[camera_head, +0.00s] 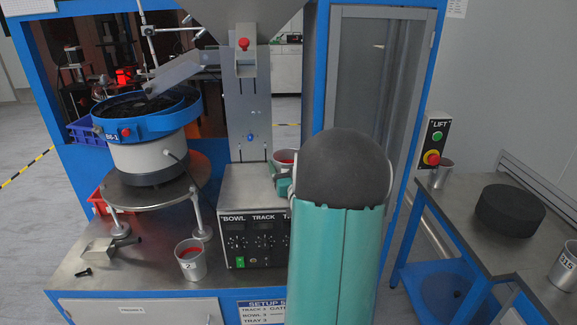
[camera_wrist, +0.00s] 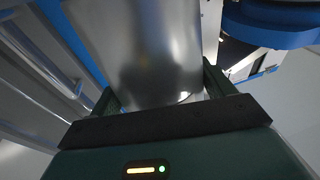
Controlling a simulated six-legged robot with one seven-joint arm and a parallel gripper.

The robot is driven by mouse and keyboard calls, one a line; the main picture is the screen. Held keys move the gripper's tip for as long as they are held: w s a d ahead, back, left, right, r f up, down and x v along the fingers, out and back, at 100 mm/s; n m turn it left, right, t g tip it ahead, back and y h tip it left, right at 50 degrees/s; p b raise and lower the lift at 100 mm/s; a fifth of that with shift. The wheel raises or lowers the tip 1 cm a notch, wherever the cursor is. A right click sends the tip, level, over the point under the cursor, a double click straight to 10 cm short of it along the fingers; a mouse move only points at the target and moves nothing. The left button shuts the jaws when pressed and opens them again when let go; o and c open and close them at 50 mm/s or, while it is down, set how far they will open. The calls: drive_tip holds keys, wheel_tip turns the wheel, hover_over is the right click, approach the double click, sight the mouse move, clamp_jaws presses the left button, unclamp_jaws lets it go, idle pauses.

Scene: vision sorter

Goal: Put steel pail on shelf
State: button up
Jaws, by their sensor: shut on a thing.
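A steel pail (camera_head: 286,157) with a red inside shows just left of my arm's dark round joint, above the control box; my arm hides part of it. In the wrist view the shiny steel pail (camera_wrist: 140,45) fills the space between the fingers. My gripper (camera_wrist: 162,92) is shut on it; a green part of the gripper (camera_head: 283,186) shows beside the pail in the head view. A second steel pail (camera_head: 190,261), marked 2 and red inside, stands upright on the bench. I cannot tell for sure which surface is the shelf.
The control box (camera_head: 252,205) and bowl feeder (camera_head: 148,130) stand on the main bench. The right-hand bench (camera_head: 465,215) holds a black disc (camera_head: 510,211), a small steel pail (camera_head: 441,174) and a marked pail (camera_head: 564,266). A blue lower shelf (camera_head: 430,287) lies beneath it.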

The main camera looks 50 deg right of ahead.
drive_tip(key=shift+f, duration=0.2)
drive_tip(key=o, duration=1)
drive_tip(key=shift+s, duration=0.1)
drive_tip(key=v, duration=1.3)
drive_tip(key=shift+s+a+r, duration=0.15)
drive_tip(key=shift+a+r, duration=0.1)
drive_tip(key=shift+a, duration=0.1)
